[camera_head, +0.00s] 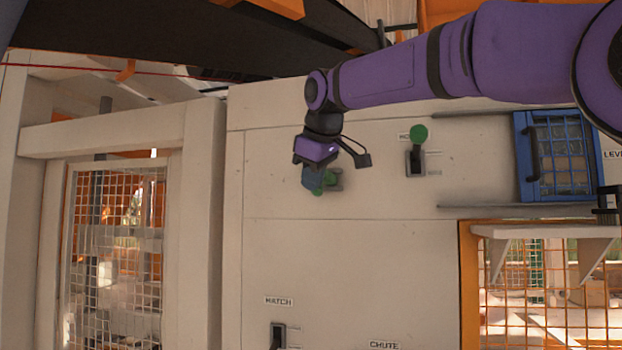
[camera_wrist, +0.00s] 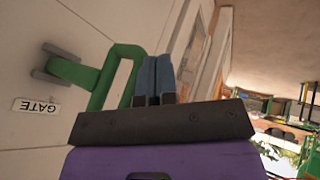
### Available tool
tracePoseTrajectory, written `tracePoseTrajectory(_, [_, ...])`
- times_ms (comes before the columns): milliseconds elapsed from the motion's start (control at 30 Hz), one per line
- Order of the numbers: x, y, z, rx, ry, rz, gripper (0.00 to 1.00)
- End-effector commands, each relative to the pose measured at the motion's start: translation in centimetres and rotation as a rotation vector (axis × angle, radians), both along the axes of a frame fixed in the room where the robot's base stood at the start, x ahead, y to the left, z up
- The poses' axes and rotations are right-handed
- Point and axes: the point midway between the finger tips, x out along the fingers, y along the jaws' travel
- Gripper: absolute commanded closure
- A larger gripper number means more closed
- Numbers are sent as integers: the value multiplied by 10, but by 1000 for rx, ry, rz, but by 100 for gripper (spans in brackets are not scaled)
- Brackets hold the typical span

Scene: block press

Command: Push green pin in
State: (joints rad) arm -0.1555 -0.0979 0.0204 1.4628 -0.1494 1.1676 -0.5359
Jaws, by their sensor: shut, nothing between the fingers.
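The green pin (camera_wrist: 105,80) shows in the wrist view as a bent green handle running into a grey bracket (camera_wrist: 60,62) on the pale panel, beside a GATE label (camera_wrist: 36,106). In the head view only bits of the green pin (camera_head: 318,191) show behind my gripper (camera_head: 312,180), with its grey bracket to the right. My gripper, with blue fingers, is also in the wrist view (camera_wrist: 154,75). Its fingers are shut together and empty, right beside the outer end of the green handle. I cannot tell whether they touch it.
A lever with a green knob (camera_head: 418,133) stands on the panel to the right. Further right are a blue mesh door (camera_head: 558,150) and an orange-framed mesh opening (camera_head: 540,280). A dark HATCH switch (camera_head: 277,337) sits low. The panel (camera_head: 345,255) below my gripper is clear.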

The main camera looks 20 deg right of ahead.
Motion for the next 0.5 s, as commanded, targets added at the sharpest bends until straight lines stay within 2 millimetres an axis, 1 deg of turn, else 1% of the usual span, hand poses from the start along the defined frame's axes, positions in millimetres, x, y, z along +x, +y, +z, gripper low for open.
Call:
tracePoseTrajectory(133, [3,-2,0,0,1,-1,100])
tracePoseTrajectory(233, [14,-10,0,2,1,-4,100])
tracePoseTrajectory(500, [69,-49,0,1,1,-4,100])
